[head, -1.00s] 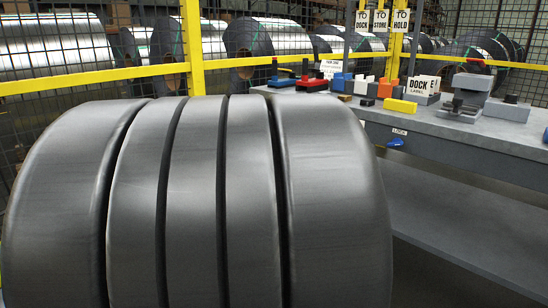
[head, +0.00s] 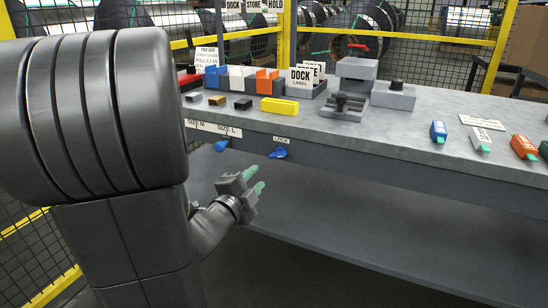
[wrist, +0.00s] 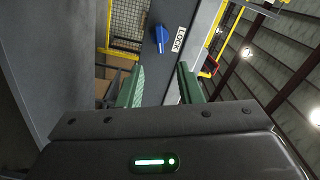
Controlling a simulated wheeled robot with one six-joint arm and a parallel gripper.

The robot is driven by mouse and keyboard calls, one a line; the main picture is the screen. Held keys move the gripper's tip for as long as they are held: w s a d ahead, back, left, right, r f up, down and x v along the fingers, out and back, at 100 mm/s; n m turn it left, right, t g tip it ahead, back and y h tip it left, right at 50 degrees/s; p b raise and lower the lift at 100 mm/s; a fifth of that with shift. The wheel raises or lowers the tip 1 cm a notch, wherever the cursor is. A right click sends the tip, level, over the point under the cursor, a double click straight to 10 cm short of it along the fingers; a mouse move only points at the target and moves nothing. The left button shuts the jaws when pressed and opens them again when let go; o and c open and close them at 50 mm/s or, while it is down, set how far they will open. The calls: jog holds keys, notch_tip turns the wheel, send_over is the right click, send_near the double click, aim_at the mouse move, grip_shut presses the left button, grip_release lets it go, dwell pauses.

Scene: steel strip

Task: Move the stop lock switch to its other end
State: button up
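The stop lock switch is a blue lever (head: 278,153) on the front face of the bench, below a white LOCK label (head: 281,140). In the wrist view the blue lever (wrist: 162,38) shows beyond the fingertips, beside the LOCK label (wrist: 179,40). I cannot tell which end it is at. My gripper (head: 255,180) is below and a little left of the lever in the head view, apart from it. Its green fingers are spread with nothing between them, as the wrist view also shows at the gripper (wrist: 160,70).
A second blue lever (head: 221,146) sits to the left under a SIZE L label (head: 229,132). The bench top (head: 390,133) carries coloured bins, a yellow block (head: 280,106), a grey fixture (head: 344,106) and several coloured tags at right. A grey shelf (head: 330,230) lies below.

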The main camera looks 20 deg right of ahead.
aim_at(276, 157)
jog(key=b+x, duration=0.1)
jog(key=x, duration=1)
jog(key=shift+w+d+b, duration=0.25)
jog(key=shift+b, duration=0.1)
grip_shut()
